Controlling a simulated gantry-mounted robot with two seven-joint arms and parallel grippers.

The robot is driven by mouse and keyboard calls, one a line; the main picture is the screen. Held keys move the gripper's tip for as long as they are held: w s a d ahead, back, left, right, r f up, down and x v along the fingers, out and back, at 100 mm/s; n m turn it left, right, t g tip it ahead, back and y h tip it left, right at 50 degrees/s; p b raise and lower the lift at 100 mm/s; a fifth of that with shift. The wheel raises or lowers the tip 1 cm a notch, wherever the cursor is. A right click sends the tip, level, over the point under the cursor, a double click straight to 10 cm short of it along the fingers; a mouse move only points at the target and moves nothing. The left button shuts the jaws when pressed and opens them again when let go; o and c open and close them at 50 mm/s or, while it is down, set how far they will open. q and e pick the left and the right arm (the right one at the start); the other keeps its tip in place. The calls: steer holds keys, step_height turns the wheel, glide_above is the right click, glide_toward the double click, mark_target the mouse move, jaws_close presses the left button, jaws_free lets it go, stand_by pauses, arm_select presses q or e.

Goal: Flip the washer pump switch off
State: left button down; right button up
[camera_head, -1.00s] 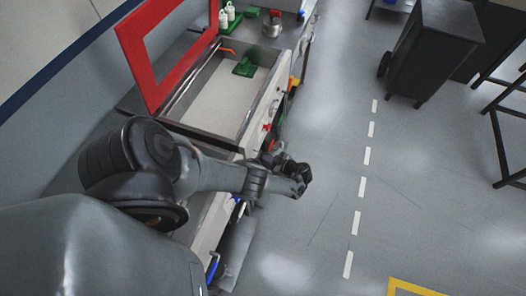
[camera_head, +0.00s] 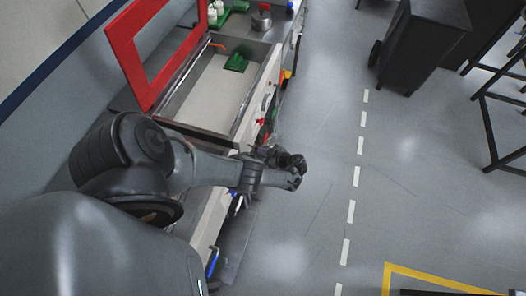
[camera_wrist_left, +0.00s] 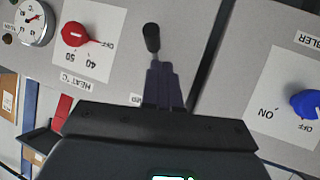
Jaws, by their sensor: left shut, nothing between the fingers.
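A black toggle lever (camera_wrist_left: 151,38) stands out from the light grey panel in the left wrist view. A label beside it is mostly hidden by my fingers, so I cannot read which switch it is. My left gripper (camera_wrist_left: 162,72) is shut and empty; its fingertips are just below the lever in the picture, and I cannot tell whether they touch it. In the head view my left gripper (camera_head: 297,173) is at the front side of the wash bench, and the lever cannot be made out there.
A red knob (camera_wrist_left: 75,34) with a HEAT label and a dial gauge (camera_wrist_left: 31,22) are left of the lever. A blue ON/OFF knob (camera_wrist_left: 306,103) is right. The bench's basin (camera_head: 206,92) stands under a raised red-framed lid (camera_head: 127,57). Open floor lies to the right.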

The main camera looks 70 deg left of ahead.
arm_select(q)
steer(key=s+d+p+v, duration=0.1)
steer(key=s+p+v, duration=0.1)
steer(key=v, duration=1)
steer(key=shift+d+r, duration=0.2)
steer(key=shift+r, duration=0.05)
arm_select(e)
steer(key=r, duration=0.1)
steer(key=d+r, duration=0.1)
steer(key=shift+s+r, duration=0.25)
steer(key=shift+r, duration=0.05)
